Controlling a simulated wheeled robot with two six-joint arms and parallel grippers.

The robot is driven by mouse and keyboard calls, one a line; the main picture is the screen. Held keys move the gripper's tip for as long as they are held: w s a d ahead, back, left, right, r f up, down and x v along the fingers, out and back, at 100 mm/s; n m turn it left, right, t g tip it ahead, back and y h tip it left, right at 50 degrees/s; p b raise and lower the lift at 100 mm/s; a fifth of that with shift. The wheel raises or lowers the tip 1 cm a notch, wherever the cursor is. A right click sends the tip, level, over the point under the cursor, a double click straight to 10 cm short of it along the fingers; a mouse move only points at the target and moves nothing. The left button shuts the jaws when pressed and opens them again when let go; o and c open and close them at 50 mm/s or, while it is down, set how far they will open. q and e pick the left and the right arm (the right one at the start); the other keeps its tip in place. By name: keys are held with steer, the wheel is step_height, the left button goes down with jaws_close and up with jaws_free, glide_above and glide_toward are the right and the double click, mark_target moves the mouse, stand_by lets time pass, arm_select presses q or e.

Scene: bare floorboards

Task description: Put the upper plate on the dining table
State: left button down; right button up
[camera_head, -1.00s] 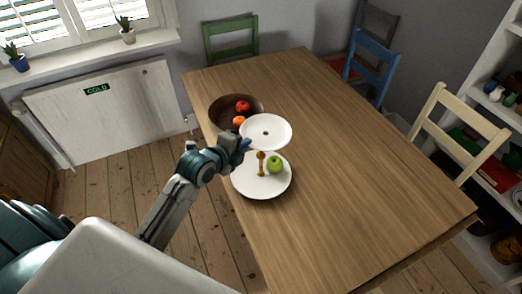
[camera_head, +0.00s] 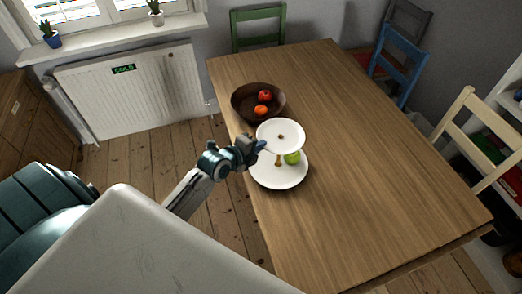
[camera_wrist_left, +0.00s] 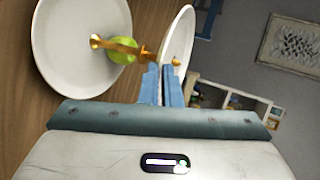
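The upper plate (camera_head: 272,128) is white, with a small dark spot at its middle. It hangs above the larger white lower plate (camera_head: 290,181), which rests on the table near its left edge. A gold post (camera_head: 278,161) stands on the lower plate beside a green apple (camera_head: 292,158). My left gripper (camera_head: 262,146) is shut on the upper plate's rim at the near left. In the left wrist view the blue fingers (camera_wrist_left: 162,84) pinch the rim of the upper plate (camera_wrist_left: 178,38). I cannot tell whether the post touches the upper plate. My right gripper is out of view.
The dining table (camera_head: 380,190) is clear to the right. A brown bowl (camera_head: 242,105) with red and orange fruit stands just behind the plates. Green (camera_head: 259,14), blue (camera_head: 399,62) and cream (camera_head: 474,122) chairs stand around the table.

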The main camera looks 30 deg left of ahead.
arm_select(q)
step_height(320, 180, down, 4)
steer(key=shift+r+p, duration=0.15)
steer(key=shift+p, duration=0.15)
steer(key=shift+f, duration=0.2)
steer(key=c, duration=1.6)
jaws_free()
steer(key=shift+c, duration=0.2)
